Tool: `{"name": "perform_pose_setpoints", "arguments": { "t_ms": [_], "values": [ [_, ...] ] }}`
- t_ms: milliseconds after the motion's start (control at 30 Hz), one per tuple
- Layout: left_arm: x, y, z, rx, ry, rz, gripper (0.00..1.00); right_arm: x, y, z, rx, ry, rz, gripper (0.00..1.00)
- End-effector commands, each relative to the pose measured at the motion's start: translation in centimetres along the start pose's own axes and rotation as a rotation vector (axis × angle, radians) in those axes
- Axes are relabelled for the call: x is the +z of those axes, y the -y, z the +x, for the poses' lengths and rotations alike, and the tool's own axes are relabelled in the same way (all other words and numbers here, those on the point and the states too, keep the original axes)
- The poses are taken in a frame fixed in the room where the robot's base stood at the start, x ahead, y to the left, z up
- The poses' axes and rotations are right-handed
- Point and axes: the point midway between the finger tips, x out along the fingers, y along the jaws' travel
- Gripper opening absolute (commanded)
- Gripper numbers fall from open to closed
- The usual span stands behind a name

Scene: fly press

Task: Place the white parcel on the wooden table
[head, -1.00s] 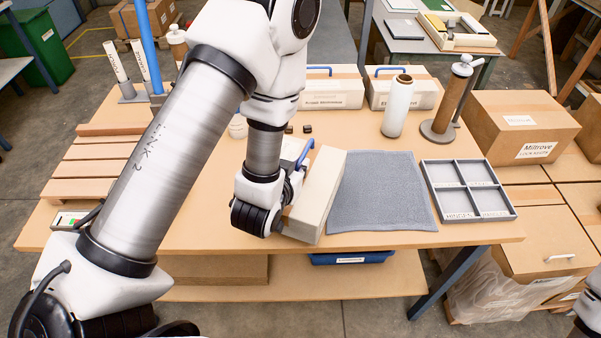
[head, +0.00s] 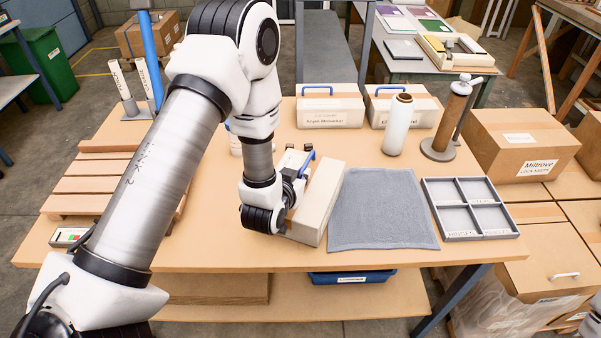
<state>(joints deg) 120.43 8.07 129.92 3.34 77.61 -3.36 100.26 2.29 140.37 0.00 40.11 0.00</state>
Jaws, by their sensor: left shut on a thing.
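The white parcel (head: 320,208), a long off-white box, is over the front middle of the wooden table (head: 230,256), just left of the grey mat. A blue handle (head: 306,163) shows at its far left. My left gripper (head: 283,205) is shut on the parcel at its left side; the fingertips are mostly hidden by the wrist and the box. I cannot tell whether the parcel's underside touches the table. My right gripper is out of view.
The grey mat (head: 382,212) and a divided tray (head: 468,208) lie to the right. Two white boxes with blue handles (head: 331,107) (head: 401,107), a white roll (head: 398,125) and a brown roll on a stand (head: 452,118) stand behind. Wooden slats (head: 88,187) lie left.

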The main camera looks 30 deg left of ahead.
Motion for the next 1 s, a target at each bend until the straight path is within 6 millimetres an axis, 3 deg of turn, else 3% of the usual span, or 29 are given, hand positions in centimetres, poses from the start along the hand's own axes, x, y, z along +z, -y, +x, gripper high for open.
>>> {"name": "perform_pose_setpoints", "arguments": {
  "t_ms": [133, 167, 200, 567, 667, 833, 867, 900, 1000],
  "values": [
    [0.1, 0.0, 0.0, 0.000, 0.000, 0.001, 0.00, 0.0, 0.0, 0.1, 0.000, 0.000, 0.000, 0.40],
    [0.2, 0.0, 0.0, 0.000, 0.004, 0.001, 0.21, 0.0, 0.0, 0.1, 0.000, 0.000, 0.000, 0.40],
    [0.2, 0.0, 0.0, 0.000, 0.004, 0.001, 0.35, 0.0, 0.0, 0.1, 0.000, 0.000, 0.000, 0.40],
    [0.2, 0.0, -0.3, 0.000, 0.003, 0.001, 0.36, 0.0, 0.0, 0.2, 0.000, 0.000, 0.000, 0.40],
    [0.3, 0.0, -1.5, 0.001, 0.005, 0.000, 0.36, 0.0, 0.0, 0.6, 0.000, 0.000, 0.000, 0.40],
    [0.5, 0.0, -5.7, 0.001, 0.004, 0.000, 0.36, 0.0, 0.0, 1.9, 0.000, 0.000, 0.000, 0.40],
    [0.0, 0.0, -6.6, 0.000, 0.006, 0.001, 0.36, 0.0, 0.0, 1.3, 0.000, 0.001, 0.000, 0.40],
    [-0.9, 0.0, -7.4, -0.001, 0.010, 0.003, 0.36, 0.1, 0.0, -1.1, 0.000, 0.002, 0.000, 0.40],
    [-1.0, 0.0, -8.7, -0.001, 0.010, 0.003, 0.36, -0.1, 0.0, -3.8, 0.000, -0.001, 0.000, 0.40]
  ]
}}
